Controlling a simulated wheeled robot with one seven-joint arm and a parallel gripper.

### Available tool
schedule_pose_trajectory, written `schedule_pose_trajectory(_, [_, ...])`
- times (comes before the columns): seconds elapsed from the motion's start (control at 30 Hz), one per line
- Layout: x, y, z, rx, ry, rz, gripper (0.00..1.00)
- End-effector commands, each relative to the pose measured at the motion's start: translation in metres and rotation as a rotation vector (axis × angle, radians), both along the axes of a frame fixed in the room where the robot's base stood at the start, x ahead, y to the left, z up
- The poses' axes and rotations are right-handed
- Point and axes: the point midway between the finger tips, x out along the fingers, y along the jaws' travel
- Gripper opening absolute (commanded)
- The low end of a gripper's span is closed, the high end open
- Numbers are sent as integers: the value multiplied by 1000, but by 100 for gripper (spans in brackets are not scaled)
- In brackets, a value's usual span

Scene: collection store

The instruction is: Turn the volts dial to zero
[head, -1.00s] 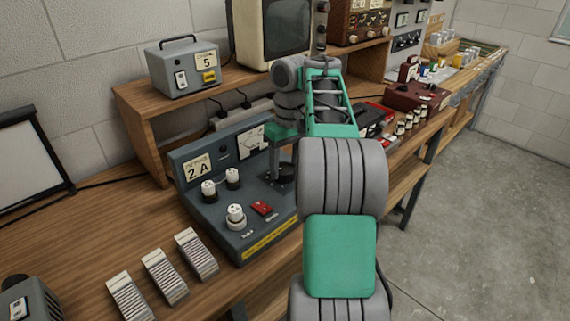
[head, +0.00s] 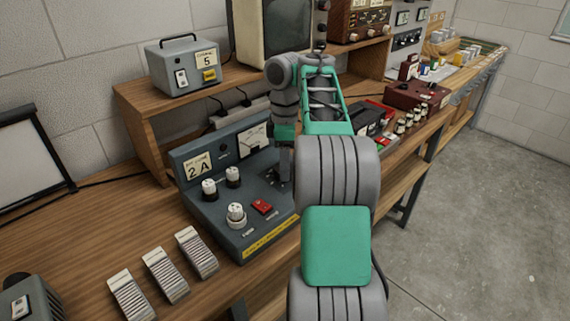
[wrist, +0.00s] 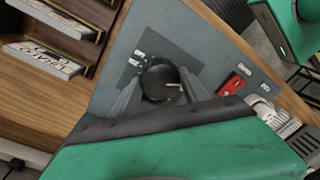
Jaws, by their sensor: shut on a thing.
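The volts dial is a round black knob (wrist: 160,82) on the sloping grey-blue panel of the power unit (head: 208,218). A white pointer line on it aims right in the wrist view, and small pale labels sit to its left. My gripper (wrist: 160,92) has one finger on each side of the knob and is shut on it. In the head view my gripper (head: 284,172) reaches down to the panel's right part and hides most of the knob. The meter (head: 252,140) is partly hidden by my arm.
The panel also carries a red switch (head: 262,207), a white knob (head: 236,215) and two white-topped terminals. Several ribbed blocks (head: 166,274) lie on the bench in front. A wooden shelf (head: 150,108) with a grey box (head: 183,68) stands behind. The floor at right is clear.

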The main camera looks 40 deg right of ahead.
Motion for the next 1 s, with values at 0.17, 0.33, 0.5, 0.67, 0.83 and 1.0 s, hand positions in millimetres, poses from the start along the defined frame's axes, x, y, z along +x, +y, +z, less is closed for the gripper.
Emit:
schedule_pose_trajectory(0.17, [0,0,-1,2,3,108,12])
schedule_pose_trajectory(0.33, [0,0,-1,1,3,175,12])
schedule_pose_trajectory(0.5, [0,0,-1,2,3,207,12])
schedule_pose_trajectory(0.67, [0,0,-1,1,3,217,12])
schedule_pose_trajectory(0.83, [0,0,-1,1,3,217,12])
schedule_pose_trajectory(1.0, [0,1,-1,1,3,217,58])
